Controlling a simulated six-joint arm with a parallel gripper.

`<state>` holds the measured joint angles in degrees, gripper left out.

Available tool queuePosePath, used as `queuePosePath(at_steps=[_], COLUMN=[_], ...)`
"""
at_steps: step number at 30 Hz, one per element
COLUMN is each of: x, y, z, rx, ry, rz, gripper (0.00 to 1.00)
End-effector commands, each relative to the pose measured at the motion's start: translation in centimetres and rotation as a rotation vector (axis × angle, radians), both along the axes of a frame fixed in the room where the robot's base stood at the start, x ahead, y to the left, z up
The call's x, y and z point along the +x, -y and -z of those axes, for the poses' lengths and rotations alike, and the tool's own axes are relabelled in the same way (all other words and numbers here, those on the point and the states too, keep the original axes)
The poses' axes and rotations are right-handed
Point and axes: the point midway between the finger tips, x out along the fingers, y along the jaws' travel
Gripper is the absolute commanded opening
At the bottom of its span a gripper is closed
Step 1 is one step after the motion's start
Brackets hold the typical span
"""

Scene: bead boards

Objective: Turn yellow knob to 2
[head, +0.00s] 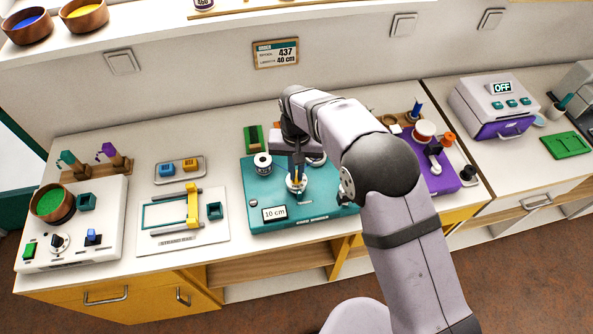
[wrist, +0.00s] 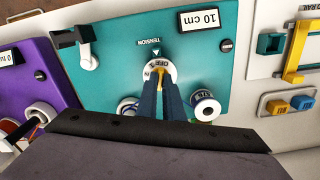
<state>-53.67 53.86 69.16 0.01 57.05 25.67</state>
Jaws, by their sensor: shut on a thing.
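The yellow knob (wrist: 160,70) sits on a white dial (wrist: 171,67) on the teal board (wrist: 110,70). A small triangle and the word TENSION stand beside the dial. The dial mark nearest the triangle looks like OFF, but the print is small and partly covered. My gripper (wrist: 161,85) is shut on the knob, with its dark blue fingers hiding much of it. In the head view my gripper (head: 297,172) reaches down to the same white dial (head: 297,187) on the teal board (head: 330,228).
The teal board also carries a 10 cm display (head: 275,213), a white labelled spool (head: 263,163) and a crank (wrist: 85,45). A purple board (head: 440,183) is on its right, and a white board with a yellow slider (head: 193,207) on its left.

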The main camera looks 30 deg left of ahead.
Motion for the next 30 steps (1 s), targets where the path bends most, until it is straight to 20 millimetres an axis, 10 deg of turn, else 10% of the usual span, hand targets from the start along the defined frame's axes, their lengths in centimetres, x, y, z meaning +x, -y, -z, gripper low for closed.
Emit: queuePosePath(at_steps=[30], x=[0.15], y=[-0.08], z=[-0.14], rx=[0.004], ry=[0.003], rz=[0.958], gripper=[0.00])
